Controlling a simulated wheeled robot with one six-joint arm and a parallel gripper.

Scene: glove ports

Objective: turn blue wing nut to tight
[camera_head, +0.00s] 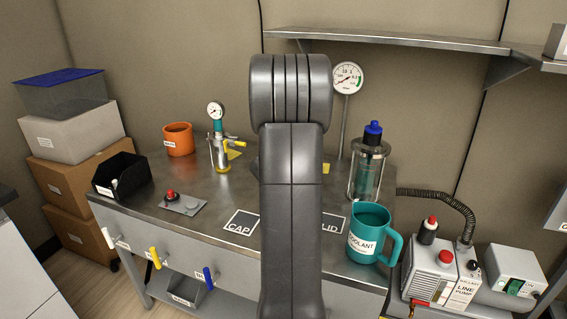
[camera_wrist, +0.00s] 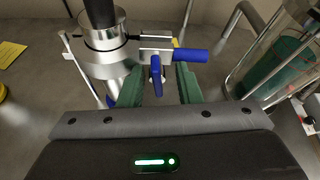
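In the wrist view a blue wing nut (camera_wrist: 156,76) stands on the side of a metal clamp fitting around a steel collar (camera_wrist: 104,60). My gripper (camera_wrist: 161,72) is open, with one green finger on each side of the wing nut. A gap shows between the nut and each finger, so I see no grip on it. In the head view my own arm covers the middle of the bench, and the wing nut and gripper are hidden behind it.
A glass vessel (camera_wrist: 275,62) stands close on the right in the wrist view. On the bench (camera_head: 150,222) are an orange pot (camera_head: 178,140), a yellow-handled gauge fitting (camera_head: 221,150), a black bin (camera_head: 121,175) and a teal coolant mug (camera_head: 369,236). A shelf (camera_head: 420,42) hangs above.

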